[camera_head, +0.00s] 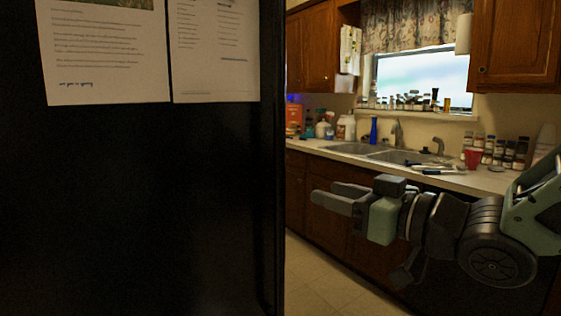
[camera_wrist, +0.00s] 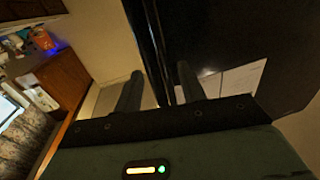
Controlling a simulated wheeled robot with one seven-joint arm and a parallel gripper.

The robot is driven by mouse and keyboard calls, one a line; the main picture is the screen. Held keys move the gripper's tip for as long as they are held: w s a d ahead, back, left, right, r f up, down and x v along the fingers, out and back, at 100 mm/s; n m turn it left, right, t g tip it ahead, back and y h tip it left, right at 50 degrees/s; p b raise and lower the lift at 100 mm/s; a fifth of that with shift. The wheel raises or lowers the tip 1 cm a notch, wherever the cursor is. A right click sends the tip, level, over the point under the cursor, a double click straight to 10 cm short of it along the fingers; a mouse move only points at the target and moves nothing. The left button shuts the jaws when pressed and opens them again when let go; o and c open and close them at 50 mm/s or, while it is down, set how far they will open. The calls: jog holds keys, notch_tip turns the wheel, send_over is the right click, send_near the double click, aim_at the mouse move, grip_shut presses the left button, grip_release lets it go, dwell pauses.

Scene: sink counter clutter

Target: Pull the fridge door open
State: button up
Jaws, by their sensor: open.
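The black fridge (camera_head: 150,200) fills the left half of the head view. Its right edge stands upright beside the kitchen opening, and I cannot make out a handle there. My gripper (camera_head: 328,194) is to the right of this edge, fingers pointing left, open and with nothing visible held. In the wrist view, the two fingers of my gripper (camera_wrist: 160,71) are spread apart. The fridge's dark edge (camera_wrist: 150,40) runs between and beyond them. I cannot tell whether either finger touches it.
Papers (camera_head: 105,50) hang on the fridge's face. A counter (camera_head: 465,180) with a double sink (camera_head: 355,148), bottles and a red cup (camera_head: 473,158) lies behind my arm. Brown lower cabinets (camera_head: 328,225) stand below it. Bare floor (camera_head: 320,280) shows between fridge and cabinets.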

aim_at(284, 180)
jog(key=p+x, duration=0.8)
jog(key=x, duration=0.4)
jog(key=shift+w+a+f, duration=0.1)
jog(key=shift+w+a, duration=0.15)
jog(key=shift+w, duration=0.05)
grip_shut()
